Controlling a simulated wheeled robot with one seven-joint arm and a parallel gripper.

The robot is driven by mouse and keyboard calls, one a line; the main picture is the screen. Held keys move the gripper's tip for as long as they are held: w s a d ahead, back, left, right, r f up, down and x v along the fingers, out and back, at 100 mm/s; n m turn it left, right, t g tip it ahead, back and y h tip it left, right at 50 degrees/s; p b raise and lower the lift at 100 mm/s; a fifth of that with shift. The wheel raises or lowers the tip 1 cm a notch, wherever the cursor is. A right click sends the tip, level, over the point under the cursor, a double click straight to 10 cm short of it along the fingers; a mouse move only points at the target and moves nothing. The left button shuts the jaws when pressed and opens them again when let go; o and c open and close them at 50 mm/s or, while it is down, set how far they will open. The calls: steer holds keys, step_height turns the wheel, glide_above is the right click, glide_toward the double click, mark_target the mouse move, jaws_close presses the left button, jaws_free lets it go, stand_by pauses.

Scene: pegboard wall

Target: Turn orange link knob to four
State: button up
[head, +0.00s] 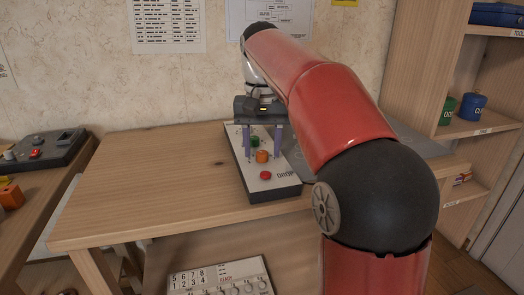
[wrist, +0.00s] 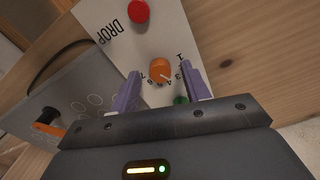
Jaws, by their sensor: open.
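The orange knob (head: 262,157) sits on a white control panel (head: 282,187) on the wooden table. In the wrist view the orange knob (wrist: 160,68) lies just beyond and between my fingertips, with a ring of printed numbers on its near side. A pale pointer mark on it points down and right, toward the middle numbers; I cannot tell exactly which. My gripper (head: 262,151), also in the wrist view (wrist: 161,73), is open, its purple fingers pointing down on either side of the knob, with gaps to it. I cannot tell the fingertips' height above the panel.
A red button (wrist: 138,11) is beside the word DROP, and a green knob (wrist: 181,100) sits partly hidden near my gripper. A grey plate (wrist: 75,95) lies beside the panel. Shelves (head: 480,130) stand at right. The table's left part is clear.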

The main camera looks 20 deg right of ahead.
steer(key=shift+f, duration=0.35)
steer(key=c, duration=1)
steer(key=shift+r+m+p, duration=0.15)
steer(key=shift+m+p, duration=0.15)
steer(key=shift+p, duration=0.05)
steer(key=shift+m+p, duration=0.8)
steer(key=shift+m, duration=0.1)
steer(key=shift+m+p, duration=1.05)
steer(key=shift+m, duration=0.65)
